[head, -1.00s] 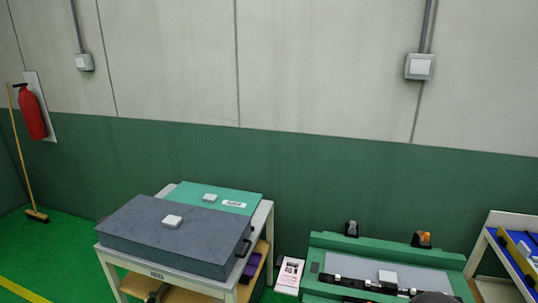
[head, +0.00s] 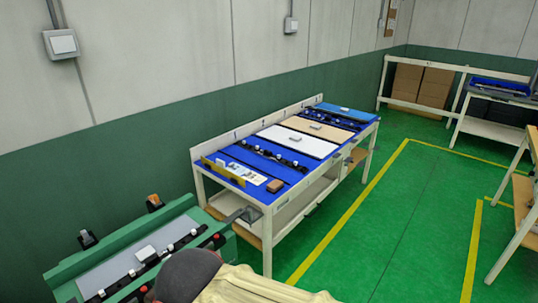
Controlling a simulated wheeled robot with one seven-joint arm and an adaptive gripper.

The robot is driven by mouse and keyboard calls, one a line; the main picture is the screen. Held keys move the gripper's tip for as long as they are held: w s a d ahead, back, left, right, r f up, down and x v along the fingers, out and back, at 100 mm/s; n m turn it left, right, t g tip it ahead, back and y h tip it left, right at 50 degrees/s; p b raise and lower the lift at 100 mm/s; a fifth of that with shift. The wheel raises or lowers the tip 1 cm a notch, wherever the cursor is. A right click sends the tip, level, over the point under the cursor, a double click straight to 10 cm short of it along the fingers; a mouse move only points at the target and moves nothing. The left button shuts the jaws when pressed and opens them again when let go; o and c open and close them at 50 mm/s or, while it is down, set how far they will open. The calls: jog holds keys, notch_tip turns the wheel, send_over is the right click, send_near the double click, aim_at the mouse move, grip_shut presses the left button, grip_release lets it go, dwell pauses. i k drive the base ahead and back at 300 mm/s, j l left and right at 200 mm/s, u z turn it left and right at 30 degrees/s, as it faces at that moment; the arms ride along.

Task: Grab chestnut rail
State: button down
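I cannot make out a clear chestnut-coloured rail in the head view. A small brown block (head: 275,186) lies near the front end of the blue-topped workbench (head: 245,195). Dark strips with small pale and black parts on them, such as one dark strip (head: 270,156), lie across the same bench. My gripper is not in view; only part of my own arm shows at the bottom edge.
A yellow bar (head: 222,172) lies at the bench's near left end. White (head: 298,141) and tan (head: 318,130) panels lie further back. A green fixture (head: 108,264) stands at lower left. Green floor (head: 400,200) with yellow lines is clear to the right.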

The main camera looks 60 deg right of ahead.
aim_at(266, 154)
jog(key=z, duration=1.95)
jog(key=i+u, duration=0.1)
jog(key=u, duration=0.25)
jog(key=i+l+u, duration=0.1)
jog(key=u, duration=0.25)
jog(key=i+l+u, duration=0.1)
jog(key=i+l, duration=0.15)
jog(key=i+l+u, duration=0.15)
jog(key=l, duration=0.25)
jog(key=i+l+u, duration=0.1)
jog(key=i+l, duration=0.25)
jog(key=i+l+u, duration=0.1)
jog(key=i+l, duration=0.15)
jog(key=l, duration=0.15)
jog(key=i+l+u, duration=0.1)
jog(key=l, duration=0.3)
jog(key=i+l, duration=0.35)
jog(key=l, duration=0.2)
